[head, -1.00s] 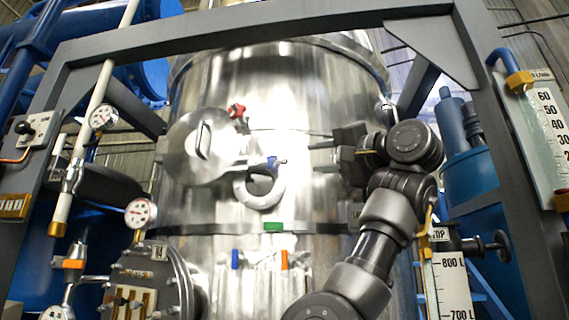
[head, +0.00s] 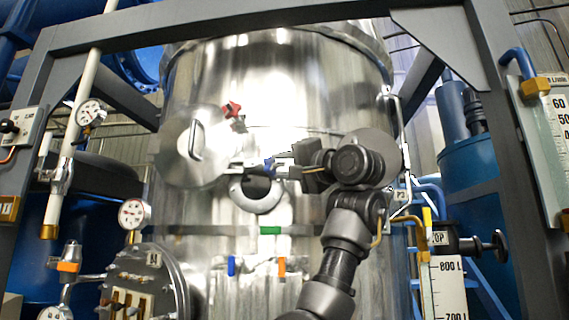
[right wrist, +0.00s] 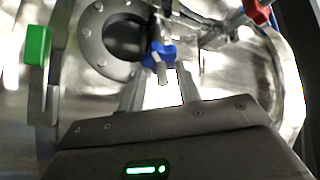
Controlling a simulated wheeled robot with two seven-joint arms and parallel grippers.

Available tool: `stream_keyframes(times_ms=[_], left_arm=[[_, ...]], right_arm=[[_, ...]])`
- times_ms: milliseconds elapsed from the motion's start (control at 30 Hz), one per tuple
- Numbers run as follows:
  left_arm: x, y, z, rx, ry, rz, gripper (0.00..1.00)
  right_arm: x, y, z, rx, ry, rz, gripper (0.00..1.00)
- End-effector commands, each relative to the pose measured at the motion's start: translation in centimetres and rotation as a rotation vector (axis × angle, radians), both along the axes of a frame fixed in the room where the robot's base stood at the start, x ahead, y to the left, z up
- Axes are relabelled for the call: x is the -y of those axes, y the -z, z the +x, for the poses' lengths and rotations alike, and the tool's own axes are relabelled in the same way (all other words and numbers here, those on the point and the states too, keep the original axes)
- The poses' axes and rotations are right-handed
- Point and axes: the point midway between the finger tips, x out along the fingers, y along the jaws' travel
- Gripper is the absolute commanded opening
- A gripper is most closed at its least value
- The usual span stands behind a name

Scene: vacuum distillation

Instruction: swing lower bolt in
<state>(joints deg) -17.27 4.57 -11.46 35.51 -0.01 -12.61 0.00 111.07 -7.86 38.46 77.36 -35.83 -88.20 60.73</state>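The lower bolt has a blue knob (head: 269,163) and sits low at the right edge of the round steel door (head: 190,150), above a ring-shaped port. It also shows in the right wrist view, with its blue knob (right wrist: 160,53) just beyond the fingertips. The upper bolt has a red knob (head: 232,109). My right gripper (head: 277,168) reaches in from the right, at the blue knob. In the right wrist view its two fingers (right wrist: 160,84) stand apart, with the bolt end between or just ahead of them. Contact cannot be told. My left gripper is not in view.
The ring port (head: 257,203) lies just below the bolt. A green block (head: 270,230) sits on the vessel band. A flanged plate (head: 150,285) and gauge (head: 133,213) are at lower left. The grey frame's posts stand at both sides.

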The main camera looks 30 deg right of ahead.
Motion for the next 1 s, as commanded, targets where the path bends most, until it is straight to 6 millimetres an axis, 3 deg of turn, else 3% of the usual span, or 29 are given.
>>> stream_keyframes(times_ms=[33,267,700,1000], left_arm=[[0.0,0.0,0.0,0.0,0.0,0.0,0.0],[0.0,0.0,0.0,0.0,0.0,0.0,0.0],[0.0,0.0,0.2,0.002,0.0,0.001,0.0],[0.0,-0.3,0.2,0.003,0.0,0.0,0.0]], right_arm=[[0.0,0.0,0.0,0.0,0.0,0.0,0.31],[0.0,0.0,-0.1,0.001,0.0,0.0,0.01],[-0.2,0.0,-0.1,0.0,0.01,0.001,0.0],[-1.4,-0.1,-0.8,0.003,0.122,-0.004,0.0]])
